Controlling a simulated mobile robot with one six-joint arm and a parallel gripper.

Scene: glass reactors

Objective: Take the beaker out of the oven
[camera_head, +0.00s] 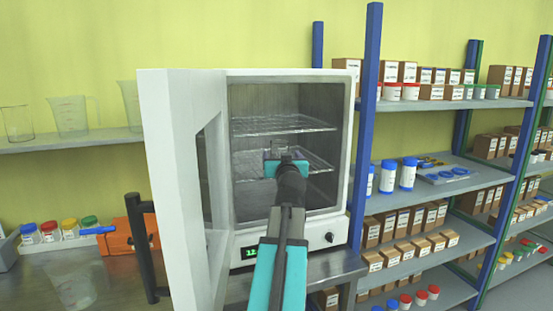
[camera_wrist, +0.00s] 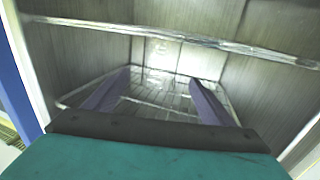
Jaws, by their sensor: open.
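The oven (camera_head: 338,150) stands in the middle of the body camera view with its white door (camera_head: 165,180) swung open to the left. My gripper (camera_head: 286,158) is inside the chamber, by the lower wire rack (camera_head: 318,163). In the wrist view my gripper (camera_wrist: 162,78) is open, its two fingers apart over a wire rack (camera_wrist: 160,92), with nothing visible between them. I make out no beaker in the oven; my arm and gripper hide part of the chamber. A clear glass beaker (camera_head: 78,291) stands on the bench at the lower left.
An upper wire rack (camera_head: 280,125) spans the chamber. The open door and a dark handle-like bar (camera_head: 147,255) stand left of my arm. Shelves (camera_head: 450,187) with boxes and bottles stand close on the right. More glassware (camera_head: 68,117) is on the left wall shelf.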

